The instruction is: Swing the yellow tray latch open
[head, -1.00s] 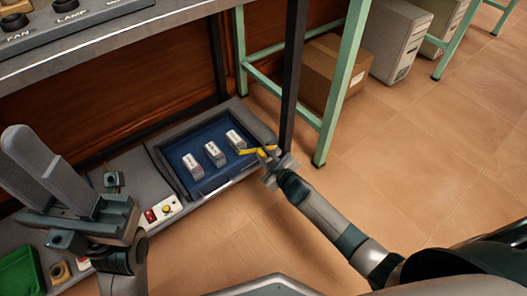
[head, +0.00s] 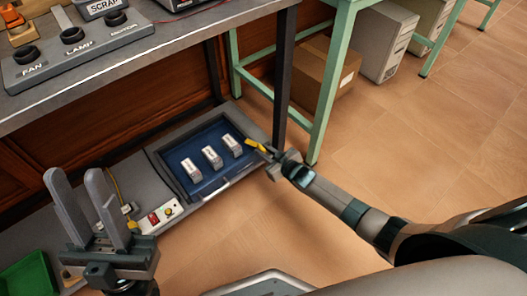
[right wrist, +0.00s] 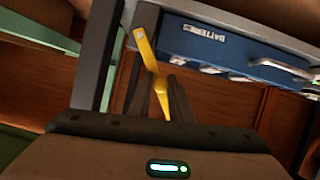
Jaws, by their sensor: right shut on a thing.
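The yellow latch (head: 255,146) is at the right front corner of the blue tray (head: 212,187). In the right wrist view the latch (right wrist: 144,50) is a bent yellow bar beside the blue tray front (right wrist: 190,45), which bears a battery label. My right gripper (head: 270,154) is shut on the latch; in its wrist view the dark fingers (right wrist: 160,88) stand on both sides of the lower yellow part. The fingers partly hide that end. My left gripper (head: 79,180) is open and empty, with its fingers apart, at the lower left, away from the tray.
Several white blocks (head: 212,157) stand in the tray. A small control box (head: 160,215) is left of it. The bench top (head: 170,60) overhangs behind, with a dark leg (head: 284,80) near the latch. A green frame (head: 328,90) stands right.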

